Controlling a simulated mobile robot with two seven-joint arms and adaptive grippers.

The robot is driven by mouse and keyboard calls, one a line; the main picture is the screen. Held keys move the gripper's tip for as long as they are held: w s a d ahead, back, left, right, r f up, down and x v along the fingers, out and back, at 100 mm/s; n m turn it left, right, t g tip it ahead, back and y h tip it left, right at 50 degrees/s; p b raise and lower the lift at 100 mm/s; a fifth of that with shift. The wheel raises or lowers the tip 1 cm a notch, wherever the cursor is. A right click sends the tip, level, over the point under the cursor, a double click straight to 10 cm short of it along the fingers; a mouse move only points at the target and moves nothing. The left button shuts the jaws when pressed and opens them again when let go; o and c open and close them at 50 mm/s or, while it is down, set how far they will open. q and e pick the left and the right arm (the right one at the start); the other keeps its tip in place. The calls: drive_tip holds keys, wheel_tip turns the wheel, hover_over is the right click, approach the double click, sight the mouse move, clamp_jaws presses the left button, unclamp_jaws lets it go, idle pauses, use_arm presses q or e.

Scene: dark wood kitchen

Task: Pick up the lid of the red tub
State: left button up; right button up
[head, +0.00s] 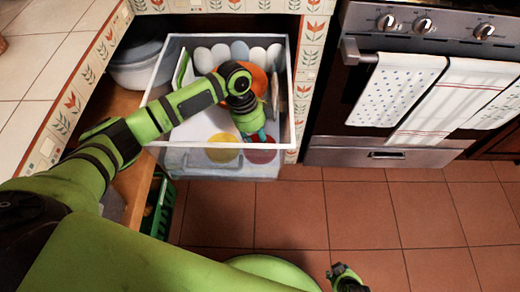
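A red round item (261,153), which looks like the red tub or its lid, shows low at the front of an open white-rimmed drawer (168,72). Lid and tub cannot be told apart here. My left arm reaches over the drawer from the left. Its gripper (262,134) points down inside, just above the red item in the picture; contact cannot be told. The fingers are small and partly hidden by the wrist, so their opening is unclear. My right gripper (346,277) is at the bottom edge, over the floor, away from the drawer; its finger opening is unclear.
A yellow round item (222,149) lies left of the red one. An orange round item (258,80) and several pale rounded pieces (239,50) are farther back. A bowl (137,73) and green crate (160,208) are left. The oven (340,100) stands right; tiled floor (400,215) is clear.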

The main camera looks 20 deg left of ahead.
use_arm(q)
drive_tip(key=shift+f, duration=0.1)
drive_tip(key=c, duration=0.5)
drive_tip(key=shift+c, duration=0.2)
